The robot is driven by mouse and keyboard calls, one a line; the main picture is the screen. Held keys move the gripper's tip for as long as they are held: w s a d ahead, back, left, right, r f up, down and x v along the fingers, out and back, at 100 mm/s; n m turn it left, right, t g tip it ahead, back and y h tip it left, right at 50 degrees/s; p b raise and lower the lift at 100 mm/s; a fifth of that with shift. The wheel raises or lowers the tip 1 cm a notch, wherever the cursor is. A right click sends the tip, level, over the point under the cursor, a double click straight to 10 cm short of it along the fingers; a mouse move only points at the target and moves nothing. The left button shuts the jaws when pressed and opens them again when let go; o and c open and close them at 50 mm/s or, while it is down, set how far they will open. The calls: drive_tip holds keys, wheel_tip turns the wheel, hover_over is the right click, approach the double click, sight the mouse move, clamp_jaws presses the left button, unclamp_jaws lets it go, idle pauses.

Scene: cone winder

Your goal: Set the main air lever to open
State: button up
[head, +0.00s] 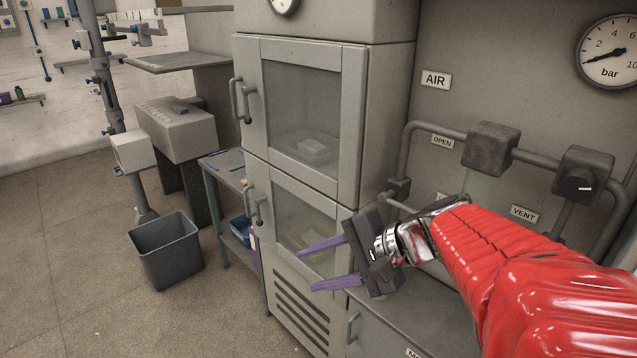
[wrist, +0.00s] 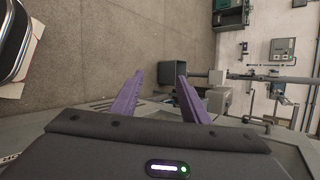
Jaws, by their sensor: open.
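The air panel carries an AIR label (head: 435,80) and an OPEN label (head: 442,142) beside a grey pipe (head: 408,140). A dark valve block (head: 398,188) sits at the pipe's lower end, with a thin bar by it partly behind my arm; I cannot tell for sure that this bar is the main air lever, or its setting. My gripper (head: 312,267) is open and empty, its purple fingers pointing left in front of the cabinet, left of and below the valve block. The fingers also show in the wrist view (wrist: 160,82), with no lever between them.
A tall cabinet (head: 352,120) with glass doors and protruding handles (head: 238,100) stands left of the panel. A grey bin (head: 165,250) stands on open floor at left.

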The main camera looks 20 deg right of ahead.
drive_tip(key=s+d+r+m+t+h, duration=0.15)
drive_tip(key=d+m+t, duration=0.4)
drive_tip(key=d, duration=0.95)
drive_tip(key=m+t+h, duration=0.2)
drive_tip(key=m+h, duration=0.3)
drive_tip(key=h, duration=0.1)
approach(403, 208)
drive_tip(key=s+d, duration=0.2)
drive_tip(key=s, duration=0.4)
drive_tip(key=shift+s+r+y, duration=0.1)
drive_tip(key=shift+y, duration=0.15)
drive_tip(key=shift+x, duration=6.95)
drive_tip(key=shift+a+r, duration=0.1)
drive_tip(key=shift+r, duration=0.05)
drive_tip(key=shift+c, duration=0.5)
clamp_jaws()
